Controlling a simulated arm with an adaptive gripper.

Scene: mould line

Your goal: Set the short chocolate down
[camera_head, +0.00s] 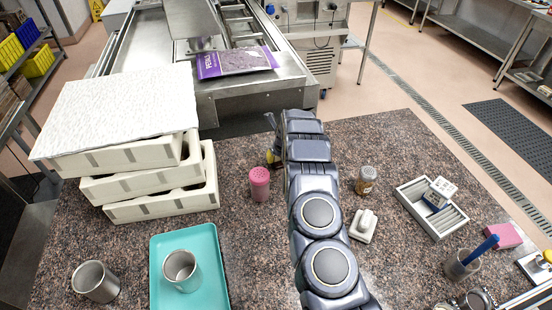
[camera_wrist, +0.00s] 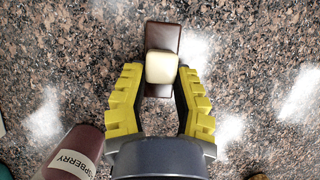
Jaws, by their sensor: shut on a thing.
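A short cream-coloured chocolate (camera_wrist: 162,67) is between the fingertips of my gripper (camera_wrist: 161,74) in the wrist view. My yellow fingers are shut on its two sides. A longer dark brown chocolate (camera_wrist: 162,36) shows behind and beyond it, sticking out past its far and near ends. I cannot tell whether the two touch. In the head view my arm hides both chocolates, and only a bit of my gripper's yellow finger (camera_head: 272,157) shows.
A pink shaker (camera_head: 260,184) labelled raspberry stands close to the left of my gripper; it also shows in the wrist view (camera_wrist: 78,150). Stacked white moulds (camera_head: 160,204), a teal tray (camera_head: 214,246) with a metal cup, and a brown shaker (camera_head: 366,181) stand around. Speckled counter (camera_head: 400,140) is bare at the back right.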

